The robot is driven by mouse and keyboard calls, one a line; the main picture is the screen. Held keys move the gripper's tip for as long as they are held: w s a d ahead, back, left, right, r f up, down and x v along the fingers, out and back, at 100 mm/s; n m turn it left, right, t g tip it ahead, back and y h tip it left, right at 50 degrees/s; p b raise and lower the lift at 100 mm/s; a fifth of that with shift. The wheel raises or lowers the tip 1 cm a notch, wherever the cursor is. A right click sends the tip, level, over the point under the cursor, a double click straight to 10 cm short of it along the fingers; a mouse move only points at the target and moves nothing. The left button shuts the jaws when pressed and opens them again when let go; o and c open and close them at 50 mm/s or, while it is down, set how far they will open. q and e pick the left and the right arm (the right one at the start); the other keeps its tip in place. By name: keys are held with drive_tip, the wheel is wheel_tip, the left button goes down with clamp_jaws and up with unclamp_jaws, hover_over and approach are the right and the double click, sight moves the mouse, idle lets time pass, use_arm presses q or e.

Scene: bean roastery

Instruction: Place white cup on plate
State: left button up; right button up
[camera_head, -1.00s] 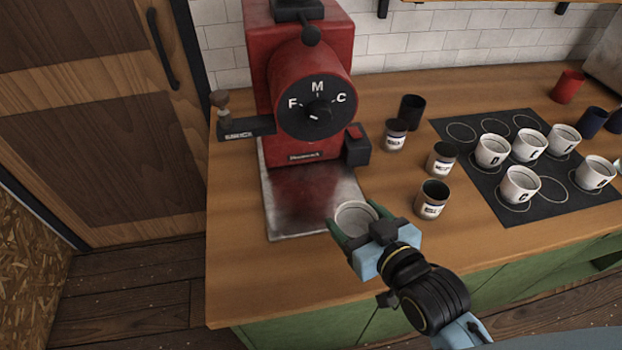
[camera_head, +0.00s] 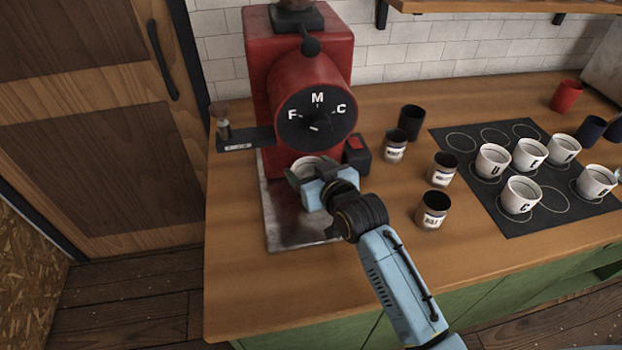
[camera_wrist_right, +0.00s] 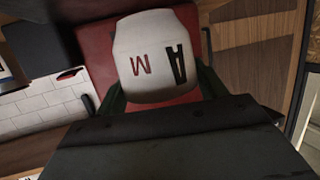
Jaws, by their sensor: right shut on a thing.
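The white cup (camera_head: 314,164) is in my right gripper (camera_head: 307,175), just under the front of the red grinder (camera_head: 298,90). In the right wrist view the cup (camera_wrist_right: 155,85) fills the top middle, with the letters M and A on its side. The gripper is shut on it. The metal plate (camera_head: 283,230) lies on the counter at the grinder's foot, and the cup is over its back part. The gripper and wrist hide the cup's base, so I cannot tell whether it touches the plate. My left gripper is not in view.
A black mat (camera_head: 532,222) on the right bears several white lettered cups. Several dark labelled jars (camera_head: 432,210) stand between mat and grinder. The grinder's dark side arm (camera_head: 245,139) juts left. The wooden counter (camera_head: 235,285) is clear at front left.

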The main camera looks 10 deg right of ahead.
sight(304, 173)
drive_tip(key=shift+f, duration=1.35)
drive_tip(key=shift+f, duration=0.1)
drive_tip(key=o, duration=1.1)
drive_tip(key=shift+s, duration=0.1)
drive_tip(key=p+v, duration=0.1)
drive_tip(key=v, duration=1.1)
